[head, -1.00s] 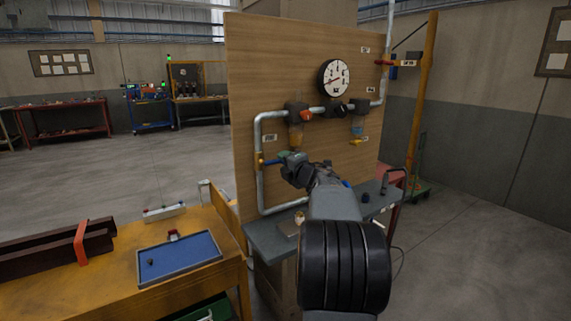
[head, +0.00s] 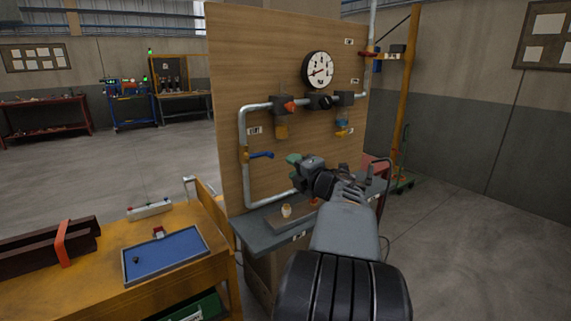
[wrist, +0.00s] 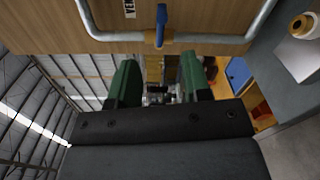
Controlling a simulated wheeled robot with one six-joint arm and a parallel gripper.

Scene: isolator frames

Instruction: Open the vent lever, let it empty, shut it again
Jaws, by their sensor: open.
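A blue lever (head: 261,155) sits on the left vertical pipe of the wooden panel and sticks out to the right, across the pipe. It also shows in the wrist view (wrist: 161,25), beyond the fingers. My gripper (head: 293,159) has green fingers and is right of the lever's free end, apart from it. In the wrist view the gripper (wrist: 160,80) is open, with nothing held between the fingers. A round gauge (head: 318,70) with a red needle is at the panel's top. A small label (head: 254,131) is near the lever; I cannot read it.
The grey pipe (head: 243,185) runs around the panel's left side. A grey shelf (head: 262,238) lies below, with small items on it. An orange bench (head: 190,275) with a blue tray (head: 165,256) stands at the left. Open floor lies behind the bench.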

